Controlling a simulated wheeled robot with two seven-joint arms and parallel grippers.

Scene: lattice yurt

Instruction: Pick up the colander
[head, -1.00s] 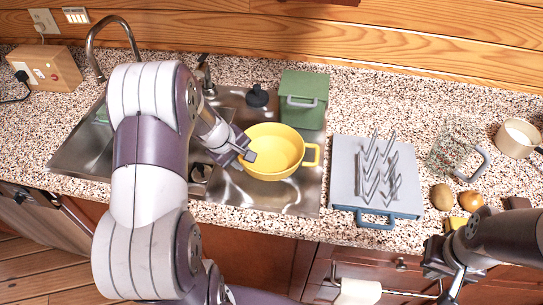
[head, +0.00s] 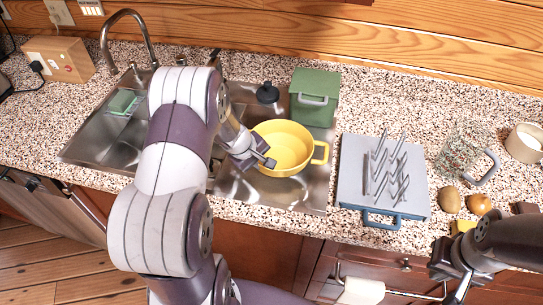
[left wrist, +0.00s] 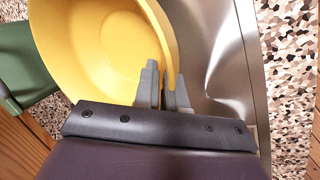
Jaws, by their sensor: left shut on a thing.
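The colander (head: 288,147) is a yellow, bowl-shaped vessel with a loop handle on its right side, upright at the right part of the steel sink. My left gripper (head: 268,162) is at its left side, shut on the rim. In the left wrist view, the yellow wall of the colander (left wrist: 95,45) runs between the two grey fingers (left wrist: 165,88). I cannot tell whether its base touches the sink. My right gripper (head: 455,278) is at the lower right, in front of the counter, away from the colander; its jaw opening is unclear.
A green bin (head: 315,88) stands close behind the colander. A grey drying rack (head: 360,160) with upright prongs lies right of the sink (head: 230,190). A glass jug (head: 465,150), a pot (head: 523,143) and food items (head: 449,200) are further right. A tap (head: 128,15) rises at the back left.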

